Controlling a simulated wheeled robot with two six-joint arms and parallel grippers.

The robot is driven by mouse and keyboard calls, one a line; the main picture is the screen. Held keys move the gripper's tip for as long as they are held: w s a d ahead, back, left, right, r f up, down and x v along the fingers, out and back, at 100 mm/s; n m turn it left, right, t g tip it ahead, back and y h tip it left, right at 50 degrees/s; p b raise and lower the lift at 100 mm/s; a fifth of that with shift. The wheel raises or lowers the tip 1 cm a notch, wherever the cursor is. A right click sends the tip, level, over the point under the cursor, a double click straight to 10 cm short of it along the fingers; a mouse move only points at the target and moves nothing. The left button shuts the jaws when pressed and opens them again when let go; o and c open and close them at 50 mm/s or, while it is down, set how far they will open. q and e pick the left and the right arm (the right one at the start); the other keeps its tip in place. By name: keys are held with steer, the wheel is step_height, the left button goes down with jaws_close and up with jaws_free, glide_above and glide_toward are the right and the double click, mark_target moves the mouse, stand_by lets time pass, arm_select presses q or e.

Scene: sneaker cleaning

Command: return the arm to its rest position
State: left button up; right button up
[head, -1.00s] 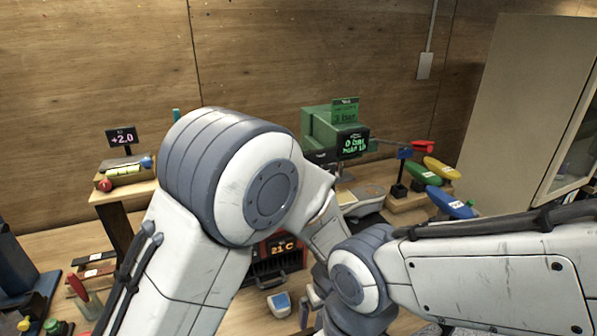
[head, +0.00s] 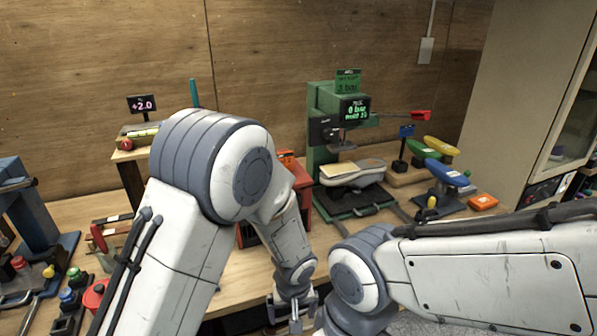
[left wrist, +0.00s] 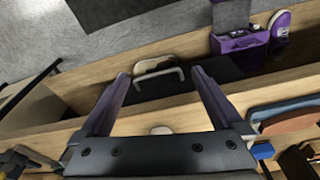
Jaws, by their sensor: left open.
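My left arm (head: 200,170) comes in from the left, bends at a large grey-and-white joint and points down toward the bench front. Its left gripper (head: 295,312) hangs low at the bottom middle of the head view. In the left wrist view the two fingers (left wrist: 160,80) stand wide apart with nothing held between them. My right arm (head: 490,275) crosses the lower right of the head view; its gripper is out of the picture.
A green press (head: 322,130) stands at the back with a pale shoe sole (head: 352,172) under it. A red box (head: 300,190) is partly behind my left arm. Coloured shoe forms (head: 446,172) stand right. A purple case (left wrist: 240,44) shows in the left wrist view.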

arm_select(q)
steer(key=shift+m, duration=0.5)
steer(key=a+f+b, duration=0.1)
steer(key=f, duration=0.1)
steer(key=a+f+b, duration=0.1)
steer(key=a+f, duration=0.1)
steer(key=shift+s+a+f, duration=0.1)
steer(key=shift+a+f, duration=0.1)
steer(key=shift+f, duration=0.2)
